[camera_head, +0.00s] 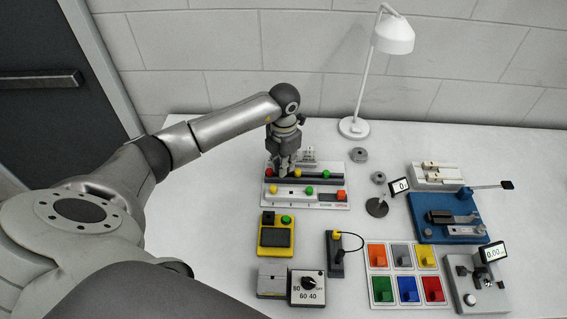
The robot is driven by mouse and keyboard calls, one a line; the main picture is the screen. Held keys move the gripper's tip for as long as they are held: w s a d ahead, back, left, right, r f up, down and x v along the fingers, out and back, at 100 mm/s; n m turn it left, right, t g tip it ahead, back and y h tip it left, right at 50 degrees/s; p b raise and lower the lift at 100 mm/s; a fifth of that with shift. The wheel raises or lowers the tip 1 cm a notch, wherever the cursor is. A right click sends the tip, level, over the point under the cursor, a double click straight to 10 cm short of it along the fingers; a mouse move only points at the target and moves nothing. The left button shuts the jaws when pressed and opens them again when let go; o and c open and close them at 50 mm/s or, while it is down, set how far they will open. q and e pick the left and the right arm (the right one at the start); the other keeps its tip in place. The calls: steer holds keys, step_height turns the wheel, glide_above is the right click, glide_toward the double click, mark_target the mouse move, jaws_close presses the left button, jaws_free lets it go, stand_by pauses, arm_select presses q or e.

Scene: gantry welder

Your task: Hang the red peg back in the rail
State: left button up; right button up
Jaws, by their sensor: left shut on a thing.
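My left gripper (284,168) points down over the left part of a board (312,204) with a dark upper rail (313,180) and a pale lower rail (291,191). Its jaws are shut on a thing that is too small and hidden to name. I cannot tell which of these is the red peg. Yellow and green pieces sit on the pale rail. My right gripper is not in view.
A white lamp (354,127) stands behind the board. A yellow box (277,238), a dial box (307,288) and coloured tiles (404,257) with upright parts lie in front. A blue fixture (450,235) is at right. Bare table lies left of the board.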

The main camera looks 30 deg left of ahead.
arm_select(q)
steer(key=shift+f+b, duration=0.8)
stand_by(0.8)
steer(key=o, duration=0.8)
steer(key=shift+c, duration=0.2)
step_height(320, 180, up, 12)
stand_by(0.5)
